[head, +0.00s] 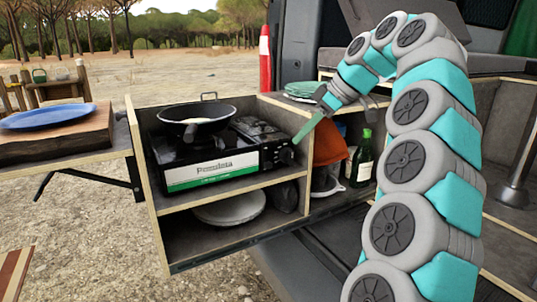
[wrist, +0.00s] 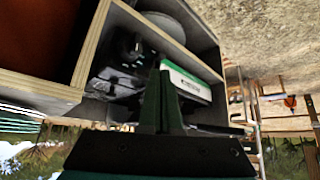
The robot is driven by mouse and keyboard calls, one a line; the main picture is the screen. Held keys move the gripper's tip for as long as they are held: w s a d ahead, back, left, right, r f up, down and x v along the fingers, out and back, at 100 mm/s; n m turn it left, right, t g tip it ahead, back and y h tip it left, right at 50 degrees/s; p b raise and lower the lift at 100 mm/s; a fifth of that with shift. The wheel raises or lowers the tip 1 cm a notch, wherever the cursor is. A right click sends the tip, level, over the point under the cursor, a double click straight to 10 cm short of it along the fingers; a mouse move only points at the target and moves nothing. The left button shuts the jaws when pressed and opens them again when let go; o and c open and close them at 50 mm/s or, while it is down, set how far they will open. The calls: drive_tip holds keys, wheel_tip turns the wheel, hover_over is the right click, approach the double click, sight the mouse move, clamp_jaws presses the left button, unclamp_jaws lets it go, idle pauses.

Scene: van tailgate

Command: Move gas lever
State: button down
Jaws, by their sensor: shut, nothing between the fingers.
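The black camping stove (head: 215,160) stands on the top shelf of a wooden pull-out unit, with a white and green label on its front. A dark knob (head: 286,156) shows at the right end of its front; a separate gas lever is too small to make out. My gripper (head: 297,142) reaches in from the right, its green fingertips close to this knob; I cannot tell whether they touch. In the wrist view the scene is upside down. My gripper (wrist: 163,68) is shut and empty there, in front of the stove (wrist: 187,82), and hides part of its front.
A plate (head: 230,209) lies on the shelf below. An orange-red item (head: 329,143) and a green bottle (head: 362,160) stand right of the unit. A blue plate (head: 47,116) is at left.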

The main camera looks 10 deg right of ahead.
drive_tip(key=shift+v, duration=0.85)
drive_tip(key=shift+s+d+r, duration=0.1)
drive_tip(key=shift+d+r, duration=0.05)
drive_tip(key=shift+r, duration=0.1)
idle(0.4)
drive_tip(key=s+a+f+m+g+h, duration=0.1)
drive_tip(key=s+a+f+m+g, duration=0.15)
drive_tip(key=s+a+f, duration=0.45)
drive_tip(key=s+a+f+m+g+h, duration=0.1)
drive_tip(key=s+a+f+m, duration=0.2)
drive_tip(key=s+f, duration=0.4)
drive_tip(key=s+d+f+m+g+h, duration=0.1)
drive_tip(key=s+f+m+h, duration=0.1)
drive_tip(key=s+f, duration=0.6)
drive_tip(key=s+d+f+m+g+h, duration=0.1)
drive_tip(key=s+f, duration=0.7)
drive_tip(key=s, duration=0.9)
drive_tip(key=d+m+h, duration=0.1)
drive_tip(key=m, duration=0.1)
drive_tip(key=shift+f+m, duration=0.25)
drive_tip(key=shift+m, duration=0.1)
